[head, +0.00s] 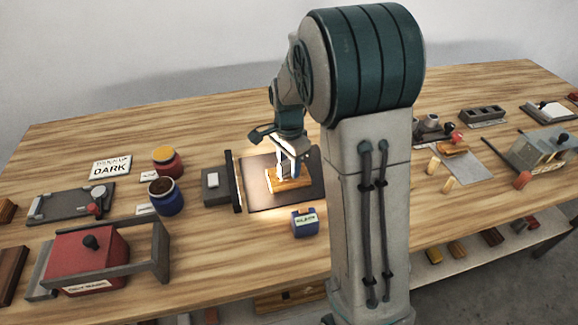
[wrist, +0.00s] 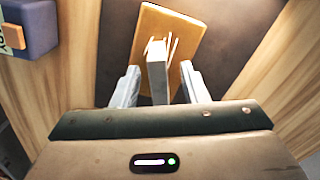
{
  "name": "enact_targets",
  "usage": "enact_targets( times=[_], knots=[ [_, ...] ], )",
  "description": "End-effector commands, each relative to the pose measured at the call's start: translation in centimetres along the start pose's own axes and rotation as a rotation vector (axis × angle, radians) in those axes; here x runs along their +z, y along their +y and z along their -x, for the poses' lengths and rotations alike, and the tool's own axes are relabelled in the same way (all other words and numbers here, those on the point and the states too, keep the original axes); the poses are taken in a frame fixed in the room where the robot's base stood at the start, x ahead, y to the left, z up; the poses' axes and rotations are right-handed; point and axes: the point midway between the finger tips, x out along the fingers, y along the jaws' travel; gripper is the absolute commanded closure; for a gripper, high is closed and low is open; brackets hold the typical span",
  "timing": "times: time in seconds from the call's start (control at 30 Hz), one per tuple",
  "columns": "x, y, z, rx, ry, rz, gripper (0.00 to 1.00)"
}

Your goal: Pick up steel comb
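A grey, upright, narrow piece that looks like the steel comb (wrist: 157,72) stands over an orange-brown wooden block (wrist: 185,28) in the wrist view. Thin pale prongs show beside its upper end. My gripper (wrist: 160,68) is open, with one finger on each side of the grey piece and a visible gap to each. In the head view, my gripper (head: 287,168) points down over the wooden block (head: 289,185), which lies on a dark mat (head: 262,196). The comb is hard to make out there among the fingers, and its lower end is hidden in the wrist view.
A blue labelled box (head: 304,224) stands in front of the mat. A dark upright bar (head: 235,181) and grey box (head: 214,186) stand at its left. Red (head: 167,163) and blue (head: 166,197) jars are farther left. My arm hides part of the table.

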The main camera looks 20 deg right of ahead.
Motion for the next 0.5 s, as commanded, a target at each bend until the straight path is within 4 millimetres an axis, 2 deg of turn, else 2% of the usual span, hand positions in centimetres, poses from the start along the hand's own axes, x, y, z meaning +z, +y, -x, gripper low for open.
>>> enact_targets(
  times=[0.1,0.3,0.33,0.43,0.47,0.5],
  knots=[
    [0.01,-0.02,-0.68,-0.002,0.0,0.0,0.6],
    [0.03,-0.04,-0.72,-0.002,0.0,0.0,0.6],
    [0.03,-0.04,-0.72,-0.002,0.0,0.0,0.66],
    [0.04,-0.04,-0.71,-0.002,0.0,0.0,0.93],
    [0.04,-0.04,-0.71,-0.002,0.0,0.0,1.0],
    [0.04,-0.04,-0.71,-0.002,0.0,0.0,1.0]
  ],
)
